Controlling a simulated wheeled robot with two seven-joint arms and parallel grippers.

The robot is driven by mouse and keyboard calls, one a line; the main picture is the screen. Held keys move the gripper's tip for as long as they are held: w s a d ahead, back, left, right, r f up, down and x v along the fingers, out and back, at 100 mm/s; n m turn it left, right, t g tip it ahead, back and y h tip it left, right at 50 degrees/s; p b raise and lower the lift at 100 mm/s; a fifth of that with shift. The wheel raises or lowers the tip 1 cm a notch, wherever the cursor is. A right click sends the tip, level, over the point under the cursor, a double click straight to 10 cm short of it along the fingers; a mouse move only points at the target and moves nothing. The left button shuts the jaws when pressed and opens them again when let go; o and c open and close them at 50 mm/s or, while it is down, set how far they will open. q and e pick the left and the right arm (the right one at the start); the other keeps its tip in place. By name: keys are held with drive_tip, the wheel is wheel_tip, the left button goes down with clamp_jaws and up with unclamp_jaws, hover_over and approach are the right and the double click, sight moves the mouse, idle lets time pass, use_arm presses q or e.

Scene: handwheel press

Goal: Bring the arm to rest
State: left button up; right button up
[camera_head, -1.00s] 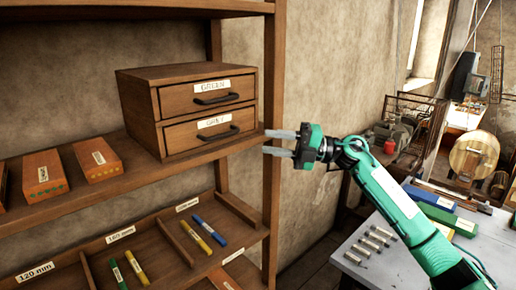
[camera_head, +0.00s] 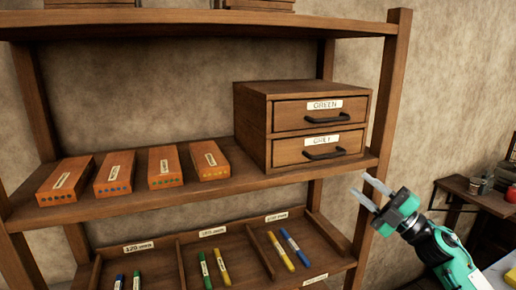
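My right arm (camera_head: 450,258) is green and comes in from the lower right. Its gripper (camera_head: 368,190) is open and empty, with two pale grey fingers spread apart. The fingers point up and left, by the right front post of the wooden shelf (camera_head: 120,202). They appear below and right of the small drawer cabinet (camera_head: 253,125). Its two drawers, labelled GREEN (camera_head: 290,117) and GREY (camera_head: 290,152), are both shut. My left arm and gripper do not show.
Several orange-brown boxes (camera_head: 165,168) stand on the middle shelf. Below is a divided tray (camera_head: 240,272) with green, yellow and blue sticks. The shelf's right post (camera_head: 388,100) is close to the gripper. A wooden bench (camera_head: 478,198) with small items stands at the right.

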drive_tip(key=s+f+m+h, duration=0.4)
drive_tip(key=f+m+h, duration=0.25)
drive_tip(key=f, duration=0.25)
drive_tip(key=s+d+f+m+h, duration=0.1)
drive_tip(key=s+f+m+h, duration=0.4)
drive_tip(key=f+m, duration=0.4)
drive_tip(key=s+f+m+h, duration=0.3)
drive_tip(key=f+m+h, duration=0.35)
drive_tip(key=f, duration=0.35)
drive_tip(key=s+a+f+g, duration=0.2)
drive_tip(key=s+f+g, duration=0.2)
drive_tip(key=s, duration=0.5)
drive_tip(key=s+a+f+m+g, duration=0.1)
drive_tip(key=s+f+g, duration=0.3)
drive_tip(key=s, duration=0.4)
drive_tip(key=s+a+f+g, duration=0.2)
drive_tip(key=s+f+g, duration=0.25)
drive_tip(key=s, duration=0.45)
drive_tip(key=s+a+f+x, duration=0.1)
drive_tip(key=s+x, duration=0.2)
drive_tip(key=x, duration=1.2)
drive_tip(key=s+a+f+x, duration=0.1)
drive_tip(key=s+x, duration=0.2)
drive_tip(key=x, duration=1.2)
drive_tip(key=s+d+f, duration=0.2)
drive_tip(key=s+f, duration=0.7)
drive_tip(key=s+d+f+g, duration=0.1)
drive_tip(key=s+d+f, duration=0.1)
drive_tip(key=s+f, duration=0.8)
drive_tip(key=shift+y, duration=0.3)
